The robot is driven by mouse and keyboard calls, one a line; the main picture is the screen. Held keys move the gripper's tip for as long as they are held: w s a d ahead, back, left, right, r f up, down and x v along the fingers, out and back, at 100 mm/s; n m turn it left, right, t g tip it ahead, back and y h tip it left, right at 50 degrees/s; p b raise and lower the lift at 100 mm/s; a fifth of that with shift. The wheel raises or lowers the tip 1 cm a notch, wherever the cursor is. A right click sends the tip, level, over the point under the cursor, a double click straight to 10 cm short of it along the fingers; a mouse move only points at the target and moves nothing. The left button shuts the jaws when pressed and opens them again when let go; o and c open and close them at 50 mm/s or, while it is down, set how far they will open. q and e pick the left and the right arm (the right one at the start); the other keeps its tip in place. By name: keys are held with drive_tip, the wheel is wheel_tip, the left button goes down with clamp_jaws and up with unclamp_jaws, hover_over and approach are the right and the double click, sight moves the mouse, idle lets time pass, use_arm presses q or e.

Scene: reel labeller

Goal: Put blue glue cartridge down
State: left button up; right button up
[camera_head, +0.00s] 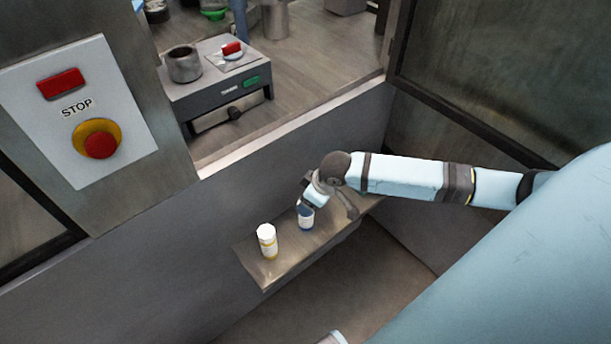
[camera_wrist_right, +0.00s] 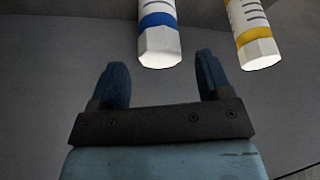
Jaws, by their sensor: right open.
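The blue glue cartridge (camera_head: 306,215) stands upright on a narrow shelf (camera_head: 262,278) in the head view, partly hidden by my right gripper (camera_head: 312,198). In the right wrist view the cartridge, white with a blue band (camera_wrist_right: 159,35), shows beyond the fingertips. My right gripper (camera_wrist_right: 158,80) is open there, its two fingers apart with nothing between them. A white cartridge with a yellow band (camera_head: 267,241) stands to the left of the blue one on the same shelf, and it also shows at the upper right of the wrist view (camera_wrist_right: 252,35). My left gripper is not seen.
A grey wall (camera_head: 290,150) rises behind the shelf. Beyond it, a grey machine (camera_head: 225,92) carries a metal pot (camera_head: 184,64) and a red button (camera_head: 232,48). A STOP panel (camera_head: 78,112) is at the left. The shelf's front left end is clear.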

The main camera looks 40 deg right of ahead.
drive_tip(key=a+v, duration=0.1)
drive_tip(key=v, duration=0.5)
drive_tip(key=s+a+f+t+y, duration=0.2)
drive_tip(key=s+a+f, duration=0.1)
drive_tip(key=a, duration=0.3)
drive_tip(key=s+a+f+t+y, duration=0.1)
drive_tip(key=s+a+f+t, duration=0.15)
drive_tip(key=a, duration=0.35)
drive_tip(key=s+f+m+t+h, duration=0.1)
drive_tip(key=s+f+m+t, duration=0.1)
drive_tip(key=s, duration=0.7)
drive_tip(key=shift+a+f+m+h, duration=0.3)
drive_tip(key=shift+a+f+h, duration=0.1)
drive_tip(key=shift+f, duration=0.35)
drive_tip(key=shift+r+p, duration=0.1)
drive_tip(key=shift+p, duration=0.2)
